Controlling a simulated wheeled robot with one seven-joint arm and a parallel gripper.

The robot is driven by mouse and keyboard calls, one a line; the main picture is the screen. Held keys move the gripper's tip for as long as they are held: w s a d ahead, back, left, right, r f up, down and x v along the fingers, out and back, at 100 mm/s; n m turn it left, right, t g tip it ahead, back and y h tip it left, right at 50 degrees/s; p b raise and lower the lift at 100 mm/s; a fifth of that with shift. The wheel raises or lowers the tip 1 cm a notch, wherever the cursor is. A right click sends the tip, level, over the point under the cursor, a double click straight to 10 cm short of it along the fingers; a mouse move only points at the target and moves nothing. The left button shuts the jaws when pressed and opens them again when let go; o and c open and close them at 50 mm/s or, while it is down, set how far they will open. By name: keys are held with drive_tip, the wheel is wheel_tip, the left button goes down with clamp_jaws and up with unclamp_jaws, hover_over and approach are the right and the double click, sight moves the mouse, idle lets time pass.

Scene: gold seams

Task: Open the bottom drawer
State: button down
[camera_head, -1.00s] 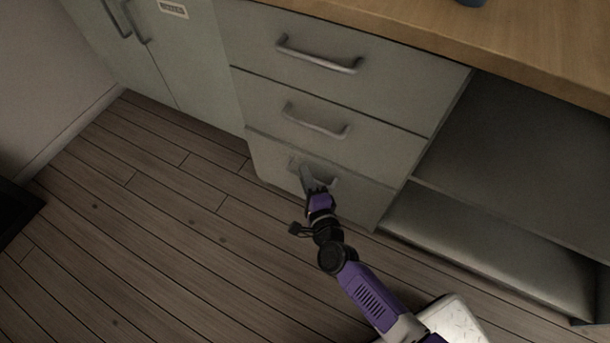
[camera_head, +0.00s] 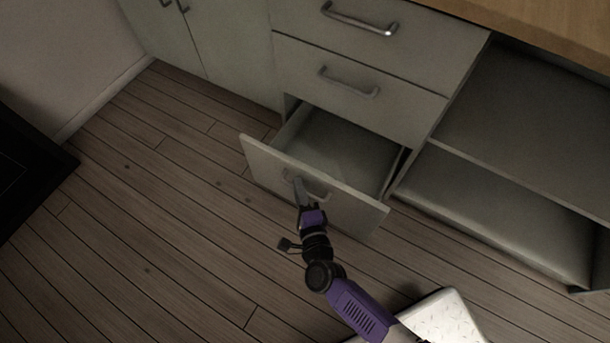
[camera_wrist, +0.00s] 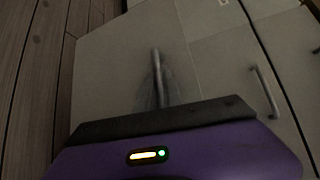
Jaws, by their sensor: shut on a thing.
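The bottom drawer (camera_head: 350,199) is pulled out from the cabinet in the head view, and its empty-looking inside shows behind the front panel. Its handle (camera_head: 318,191) is a grey bar on that front. My gripper (camera_head: 300,188) is at the left part of this handle and shut on it. In the wrist view the handle (camera_wrist: 157,75) runs down towards my gripper, whose fingers are hard to make out against the drawer front (camera_wrist: 105,75).
The middle drawer (camera_head: 400,103) and top drawer (camera_head: 430,50) above are closed. Open shelves (camera_head: 500,195) stand to the right. A dark object (camera_head: 30,165) is on the left. The wooden floor (camera_head: 150,230) before the drawer is clear on the left.

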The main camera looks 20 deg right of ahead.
drive_tip(key=shift+s+a, duration=0.3)
drive_tip(key=shift+a, duration=0.1)
drive_tip(key=c, duration=1.8)
unclamp_jaws()
drive_tip(key=shift+o, duration=0.2)
drive_tip(key=s+a+r+p, duration=0.1)
drive_tip(key=s+p, duration=0.1)
drive_tip(key=s, duration=0.5)
drive_tip(key=shift+s, duration=0.3)
